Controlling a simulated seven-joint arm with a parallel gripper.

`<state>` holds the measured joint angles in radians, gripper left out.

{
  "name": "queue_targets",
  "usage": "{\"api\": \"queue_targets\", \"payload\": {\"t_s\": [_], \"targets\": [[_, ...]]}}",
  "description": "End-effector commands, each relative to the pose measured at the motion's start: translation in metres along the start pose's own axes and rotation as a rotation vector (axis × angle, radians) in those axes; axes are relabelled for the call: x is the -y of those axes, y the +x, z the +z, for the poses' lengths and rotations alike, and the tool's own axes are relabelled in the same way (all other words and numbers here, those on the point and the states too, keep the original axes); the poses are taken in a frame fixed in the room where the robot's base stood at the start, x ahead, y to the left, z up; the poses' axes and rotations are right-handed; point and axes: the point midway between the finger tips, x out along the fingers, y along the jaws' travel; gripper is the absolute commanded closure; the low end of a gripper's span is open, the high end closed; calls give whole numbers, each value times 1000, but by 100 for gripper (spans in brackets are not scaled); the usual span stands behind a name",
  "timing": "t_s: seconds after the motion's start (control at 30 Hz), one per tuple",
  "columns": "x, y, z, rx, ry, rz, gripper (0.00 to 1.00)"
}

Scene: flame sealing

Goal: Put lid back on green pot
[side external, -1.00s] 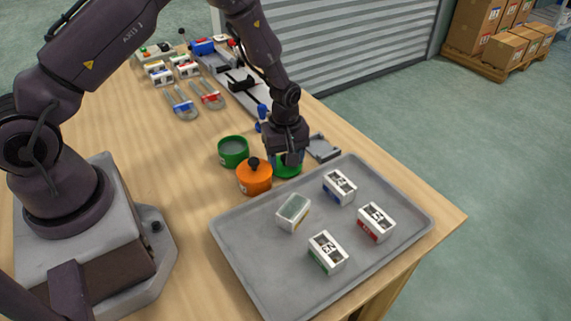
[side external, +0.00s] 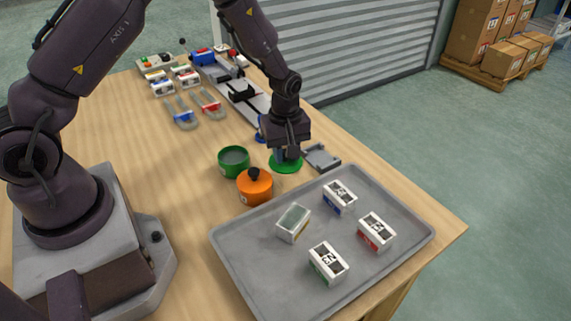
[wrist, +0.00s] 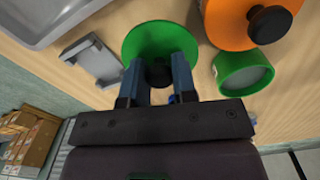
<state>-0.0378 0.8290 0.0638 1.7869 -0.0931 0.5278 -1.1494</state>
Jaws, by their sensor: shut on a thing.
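The green lid (side external: 286,164) is a flat disc with a dark knob (wrist: 158,75). My gripper (wrist: 158,68) is shut on this knob, one blue-grey finger on each side. The lid also shows in the wrist view (wrist: 160,36), held level and low over the table; I cannot tell the exact gap. The green pot (side external: 234,160) stands open to the left of the lid in the side view, apart from it. It also shows in the wrist view (wrist: 243,73), to the right of my fingers.
An orange pot (side external: 255,187) with its lid on stands close to the green pot and the green lid. A grey bracket-like part (side external: 322,157) lies right of the lid. A grey tray (side external: 270,262) with several labelled blocks is in front. The table left of the green pot is clear.

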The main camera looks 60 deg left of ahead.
Motion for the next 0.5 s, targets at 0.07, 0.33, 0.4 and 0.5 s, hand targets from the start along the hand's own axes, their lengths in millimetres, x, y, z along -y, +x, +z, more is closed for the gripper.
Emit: {"api": "queue_targets", "payload": {"t_s": [0.07,0.33,0.4,0.5], "targets": [[-1,-18,0,-2,2,5,97],[6,-58,-15,-5,-39,9,97],[18,-66,-30,-8,-91,11,97],[46,-73,-52,-8,-202,10,97]]}}
